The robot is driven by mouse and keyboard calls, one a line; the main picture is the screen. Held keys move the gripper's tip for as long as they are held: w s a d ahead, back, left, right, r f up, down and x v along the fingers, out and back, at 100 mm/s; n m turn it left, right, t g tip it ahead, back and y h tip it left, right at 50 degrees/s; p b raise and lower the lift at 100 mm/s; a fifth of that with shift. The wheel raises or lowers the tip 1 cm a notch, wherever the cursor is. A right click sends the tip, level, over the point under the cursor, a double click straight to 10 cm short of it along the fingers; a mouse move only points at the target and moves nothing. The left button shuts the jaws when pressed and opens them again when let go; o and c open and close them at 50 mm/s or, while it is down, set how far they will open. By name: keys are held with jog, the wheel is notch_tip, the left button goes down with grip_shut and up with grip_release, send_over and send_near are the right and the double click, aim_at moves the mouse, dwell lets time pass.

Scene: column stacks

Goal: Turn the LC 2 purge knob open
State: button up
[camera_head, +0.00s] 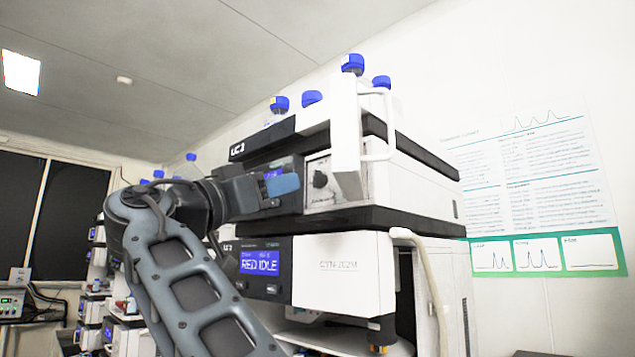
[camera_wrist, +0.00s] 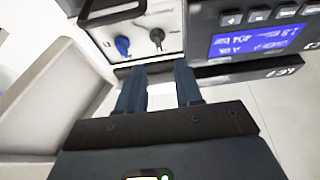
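My gripper (camera_head: 284,184) is raised in front of the upper part of an instrument stack, just left of a light knob panel (camera_head: 337,195). One dark knob (camera_head: 320,180) shows on this panel. In the wrist view, my gripper (camera_wrist: 160,80) has its two blue fingers apart with nothing between them. Beyond the fingertips are a blue knob (camera_wrist: 122,46) and a grey-black knob (camera_wrist: 157,38) on the panel. The fingers appear apart from both knobs. I cannot read which knob is the purge knob. The upper unit's label (camera_head: 237,150) starts with LC; its number is unclear.
A white open door with a handle (camera_head: 376,125) stands out beside the panel. Below is a unit with a blue display (camera_head: 261,262) and white front (camera_head: 343,273). Blue-capped bottles (camera_head: 352,64) stand on top. More instruments (camera_head: 127,335) line the left.

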aim_at(314, 174)
jog(key=p+x, duration=0.1)
jog(key=x, duration=0.3)
jog(key=p+x, duration=0.1)
jog(key=x, duration=0.1)
jog(key=shift+w+d+r+p, duration=0.2)
jog(key=shift+r+p, duration=0.1)
jog(key=shift+r, duration=0.2)
jog(key=shift+w+d+r, duration=0.15)
jog(key=shift+w+d, duration=0.2)
jog(key=shift+w, duration=0.1)
jog(key=shift+c, duration=0.2)
grip_shut()
